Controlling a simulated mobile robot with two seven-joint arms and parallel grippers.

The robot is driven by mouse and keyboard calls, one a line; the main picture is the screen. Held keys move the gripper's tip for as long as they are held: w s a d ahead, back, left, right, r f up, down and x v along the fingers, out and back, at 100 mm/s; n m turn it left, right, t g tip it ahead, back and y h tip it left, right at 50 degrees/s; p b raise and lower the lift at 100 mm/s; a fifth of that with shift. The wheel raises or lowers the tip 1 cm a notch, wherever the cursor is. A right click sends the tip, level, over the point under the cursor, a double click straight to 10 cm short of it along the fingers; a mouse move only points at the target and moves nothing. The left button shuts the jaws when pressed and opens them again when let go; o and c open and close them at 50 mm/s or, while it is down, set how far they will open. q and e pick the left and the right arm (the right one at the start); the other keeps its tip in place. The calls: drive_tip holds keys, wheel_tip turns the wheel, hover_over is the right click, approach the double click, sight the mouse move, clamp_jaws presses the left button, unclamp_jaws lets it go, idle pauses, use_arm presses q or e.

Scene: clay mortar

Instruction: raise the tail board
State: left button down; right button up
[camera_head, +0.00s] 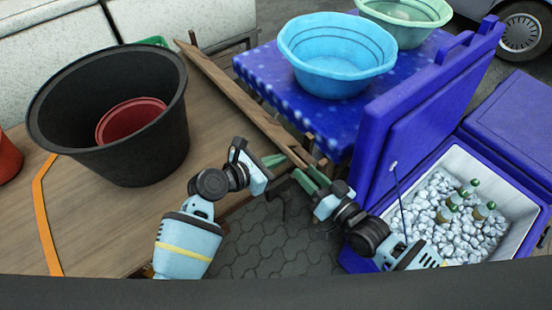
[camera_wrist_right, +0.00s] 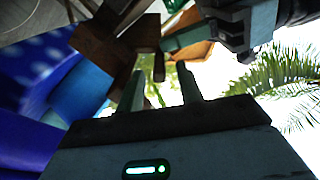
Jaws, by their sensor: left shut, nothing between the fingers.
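The tail board (camera_head: 240,95) is a long brown wooden plank along the right edge of the wooden cart bed. It slants from upper left to its near end by my grippers. My left gripper (camera_head: 274,160) is shut and empty beside that near end; whether it touches the wood I cannot tell. My right gripper (camera_head: 311,178) has its fingers apart, just below the board's near end. In the right wrist view its open fingers (camera_wrist_right: 161,92) point up at brown wood (camera_wrist_right: 110,45), with a small wooden peg showing between them. The board's hinges are hidden.
The cart bed (camera_head: 100,220) carries a large black tub (camera_head: 135,155) with a red pot (camera_head: 130,120) inside. A blue-clothed table (camera_head: 260,75) holds a blue basin (camera_head: 337,60). A blue cooler with an upright lid (camera_head: 420,100) stands close to my right arm. Paving lies below.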

drive_tip(key=v, duration=0.9)
use_arm(q)
drive_tip(key=shift+r, duration=0.1)
use_arm(e)
drive_tip(key=s+d+f+g+h, duration=0.1)
drive_tip(key=s+f+g+h, duration=0.1)
drive_tip(key=s+f, duration=0.3)
drive_tip(key=s+d+f+g+h, duration=0.2)
drive_tip(key=s+f, duration=0.4)
drive_tip(key=s, duration=0.6)
drive_tip(key=s+d+f+g+h, duration=0.2)
drive_tip(key=s+f, duration=0.4)
drive_tip(key=s, duration=0.3)
drive_tip(key=g+h, duration=0.1)
drive_tip(key=h, duration=0.1)
drive_tip(key=shift+s+h, duration=0.2)
drive_tip(key=shift+h, duration=0.1)
